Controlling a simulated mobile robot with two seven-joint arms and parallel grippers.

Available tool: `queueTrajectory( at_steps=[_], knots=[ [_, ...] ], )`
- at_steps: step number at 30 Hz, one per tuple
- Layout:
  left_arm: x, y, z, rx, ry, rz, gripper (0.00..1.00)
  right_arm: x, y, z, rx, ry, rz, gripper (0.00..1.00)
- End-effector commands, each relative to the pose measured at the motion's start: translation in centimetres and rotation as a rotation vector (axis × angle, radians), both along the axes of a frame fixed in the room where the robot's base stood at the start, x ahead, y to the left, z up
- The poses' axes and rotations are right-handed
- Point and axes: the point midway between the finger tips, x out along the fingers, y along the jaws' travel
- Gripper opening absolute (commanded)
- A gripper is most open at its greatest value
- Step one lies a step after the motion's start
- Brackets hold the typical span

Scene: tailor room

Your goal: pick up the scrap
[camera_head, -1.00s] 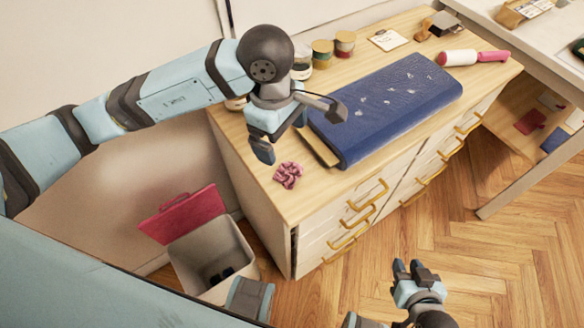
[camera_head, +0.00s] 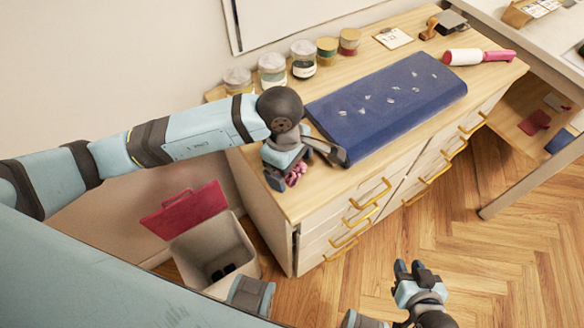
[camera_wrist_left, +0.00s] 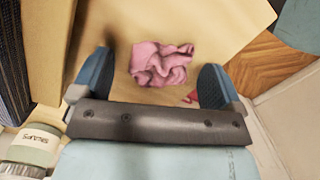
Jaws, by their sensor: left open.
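The scrap is a crumpled pink piece of cloth (camera_head: 296,174) on the wooden top of the drawer cabinet, near its front left corner. In the head view my left gripper (camera_head: 306,168) is over it and partly hides it. In the left wrist view the scrap (camera_wrist_left: 162,64) lies between the two blue fingertips of the open left gripper (camera_wrist_left: 158,66), with a gap on each side. Whether the fingers are down at its height is hard to tell. My right gripper (camera_head: 409,267) is low at the bottom right, over the floor, away from the scrap.
A dark blue padded board (camera_head: 390,105) lies just right of my left gripper. Several jars (camera_head: 303,58) stand along the back of the cabinet. A bin (camera_head: 215,258) with its red lid (camera_head: 185,210) open stands on the floor left of the cabinet.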

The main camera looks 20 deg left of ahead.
Motion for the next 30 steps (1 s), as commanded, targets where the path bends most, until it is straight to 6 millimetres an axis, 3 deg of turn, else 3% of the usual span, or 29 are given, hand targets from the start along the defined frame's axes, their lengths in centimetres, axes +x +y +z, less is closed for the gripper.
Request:
queueTrajectory(
  at_steps=[2,3,9,10,24,30],
  knots=[
    [0.0,0.0,0.0,0.000,0.000,0.000,0.93,0.1,0.1,0.0,0.002,-0.001,-0.001,0.33],
    [0.0,0.0,0.0,0.000,0.000,0.000,0.88,0.1,0.1,0.0,0.002,-0.001,-0.001,0.33],
    [0.0,0.0,0.0,0.000,0.000,0.000,0.42,0.1,0.1,0.0,0.002,0.000,-0.001,0.33],
    [0.0,0.0,0.0,0.000,0.000,0.000,0.39,0.1,0.1,0.0,0.002,0.000,-0.001,0.33],
    [0.0,0.0,0.1,0.000,0.000,0.000,0.36,-0.6,-0.3,-0.4,-0.010,0.009,0.007,0.33],
    [0.0,0.0,1.4,-0.003,-0.002,-0.002,0.36,-0.5,-0.2,-0.2,-0.007,0.008,0.006,0.33]
  ],
)
